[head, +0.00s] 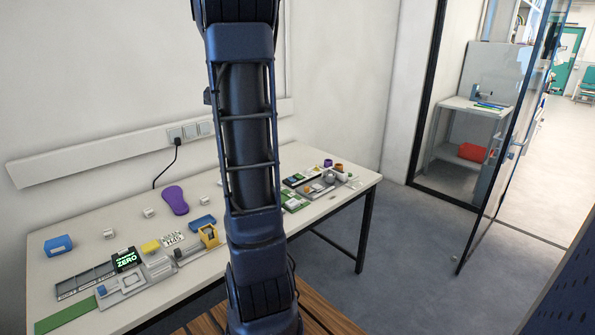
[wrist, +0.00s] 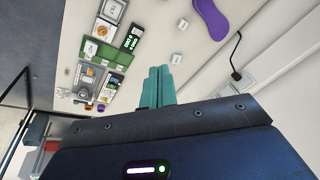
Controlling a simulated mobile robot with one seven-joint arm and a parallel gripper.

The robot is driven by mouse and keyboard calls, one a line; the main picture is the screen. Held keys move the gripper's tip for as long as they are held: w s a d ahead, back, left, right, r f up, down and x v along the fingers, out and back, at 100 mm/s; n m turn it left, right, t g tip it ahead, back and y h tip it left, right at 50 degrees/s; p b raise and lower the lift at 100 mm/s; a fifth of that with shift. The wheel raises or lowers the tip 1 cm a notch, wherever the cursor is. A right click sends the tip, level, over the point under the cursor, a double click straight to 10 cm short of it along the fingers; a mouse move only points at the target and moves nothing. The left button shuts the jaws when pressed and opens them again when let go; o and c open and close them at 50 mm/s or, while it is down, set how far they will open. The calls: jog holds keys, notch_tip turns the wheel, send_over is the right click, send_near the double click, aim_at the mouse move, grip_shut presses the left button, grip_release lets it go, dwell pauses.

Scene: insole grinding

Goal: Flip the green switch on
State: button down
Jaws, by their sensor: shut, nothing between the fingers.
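My gripper (wrist: 157,86) shows in the wrist view as two teal fingers, shut together and empty, above the white table. In the head view my arm hangs down the middle and its gripper is not visible. I cannot make out a clear green switch in either view. Green items are visible: a panel with green "ZERO" lettering (head: 125,260) on the left of the table in the head view, and a green tray (wrist: 103,50) beside small devices in the wrist view. No finger visibly touches any of them.
The white table (head: 205,271) holds a purple insole (head: 175,200), a blue box (head: 58,245), a yellow-orange dispenser (head: 208,236) and small white cubes. A black cable (head: 158,180) runs up to wall sockets (head: 190,131). A glass door (head: 515,140) stands open at right.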

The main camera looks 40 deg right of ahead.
jog(key=w+d+f+m, duration=0.35)
jog(key=w+d, duration=0.25)
jog(key=d, duration=0.6)
jog(key=m+g, duration=0.1)
jog(key=m, duration=0.5)
send_over(297, 174)
jog(key=s, duration=0.3)
notch_tip(297, 174, down, 22)
jog(key=shift+w+d, duration=0.2)
jog(key=shift+w, duration=0.05)
jog(key=shift+f, duration=0.1)
jog(key=f, duration=0.4)
jog(key=w+f, duration=0.1)
jog(key=f, duration=0.4)
jog(key=w+f, duration=0.1)
jog(key=f, duration=0.3)
jog(key=shift+w+f, duration=0.2)
jog(key=shift+f, duration=0.1)
